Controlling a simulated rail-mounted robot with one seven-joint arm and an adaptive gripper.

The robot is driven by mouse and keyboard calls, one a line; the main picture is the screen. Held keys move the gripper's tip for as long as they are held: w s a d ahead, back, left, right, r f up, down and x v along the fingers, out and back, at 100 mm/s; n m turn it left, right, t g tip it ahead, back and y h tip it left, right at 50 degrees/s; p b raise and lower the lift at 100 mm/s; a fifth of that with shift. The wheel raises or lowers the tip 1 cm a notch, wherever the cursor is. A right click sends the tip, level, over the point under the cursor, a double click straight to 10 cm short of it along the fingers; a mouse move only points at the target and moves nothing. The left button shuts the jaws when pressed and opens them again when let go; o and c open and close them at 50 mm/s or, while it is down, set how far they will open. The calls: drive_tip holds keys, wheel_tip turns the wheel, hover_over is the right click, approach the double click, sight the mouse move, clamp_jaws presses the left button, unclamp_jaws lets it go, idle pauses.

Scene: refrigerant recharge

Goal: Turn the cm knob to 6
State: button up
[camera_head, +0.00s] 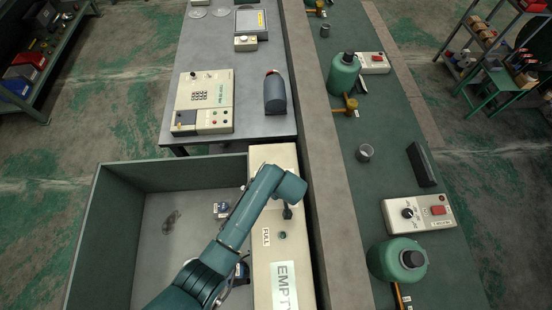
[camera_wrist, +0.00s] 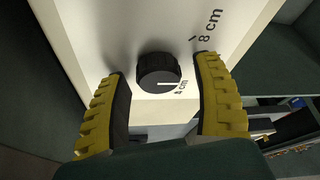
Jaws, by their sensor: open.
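The black round knob (camera_wrist: 158,72) sits on a cream panel (camera_wrist: 150,25) in the wrist view. The white line on its face points right, toward a small mark that appears to read 4 cm. An "8 cm" mark is printed up and to the right. My gripper (camera_wrist: 164,68) is open, with one yellow-and-black finger on each side of the knob. Gaps show between both fingers and the knob.
Beyond is a green bench (camera_head: 385,190) with green bottles (camera_head: 343,75) and a switch box (camera_head: 420,214). A keypad device (camera_head: 203,103) sits on the table behind.

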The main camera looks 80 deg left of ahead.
drive_tip(key=v, duration=1.2)
drive_tip(key=shift+d+f, duration=0.1)
